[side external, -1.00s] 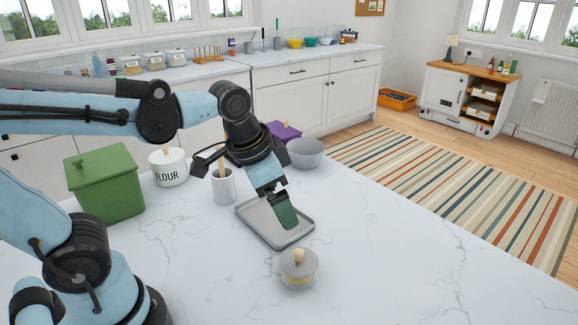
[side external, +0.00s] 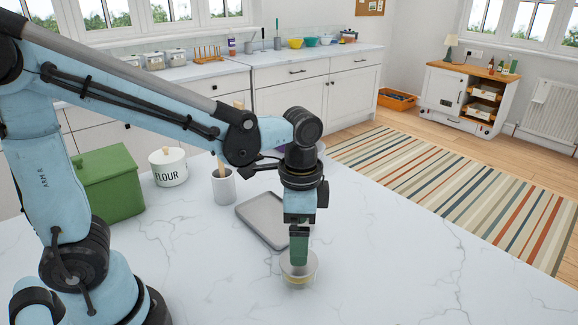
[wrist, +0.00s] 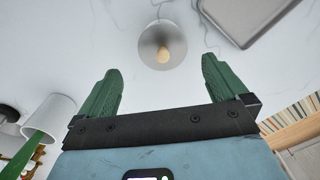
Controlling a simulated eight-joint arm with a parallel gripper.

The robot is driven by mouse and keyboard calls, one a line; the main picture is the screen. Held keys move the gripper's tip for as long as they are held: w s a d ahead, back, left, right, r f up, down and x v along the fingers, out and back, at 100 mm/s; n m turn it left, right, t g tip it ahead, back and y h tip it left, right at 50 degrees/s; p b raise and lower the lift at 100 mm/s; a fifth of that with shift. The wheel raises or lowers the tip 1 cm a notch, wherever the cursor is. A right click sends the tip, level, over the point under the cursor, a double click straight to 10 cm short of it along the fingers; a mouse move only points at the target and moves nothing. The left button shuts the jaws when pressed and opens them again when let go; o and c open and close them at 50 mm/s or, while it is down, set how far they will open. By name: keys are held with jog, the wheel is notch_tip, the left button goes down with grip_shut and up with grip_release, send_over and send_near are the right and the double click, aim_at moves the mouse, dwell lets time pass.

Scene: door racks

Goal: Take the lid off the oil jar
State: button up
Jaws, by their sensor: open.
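The oil jar (side external: 300,275) is a small, short clear jar with something yellowish inside, standing on the white marble worktop. Its grey round lid (wrist: 150,51) with a pale wooden knob (wrist: 164,55) is on the jar. My gripper (side external: 299,260) points straight down over the jar; its green fingers hide much of the lid and the knob in the side view. In the wrist view my gripper (wrist: 160,66) is open, with the lid and knob between the line of the two fingers and a little beyond their tips. Neither finger visibly touches the lid there.
A grey tray (side external: 258,222) lies just behind the jar. A white cup (side external: 224,188) with a wooden utensil, a flour canister (side external: 168,169) and a green bin (side external: 112,185) stand further back left. The worktop to the right of the jar is clear.

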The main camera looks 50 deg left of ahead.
jog(key=shift+w+a+f, duration=0.1)
jog(key=shift+w+f, duration=0.05)
jog(key=shift+f, duration=2.8)
jog(key=c, duration=0.9)
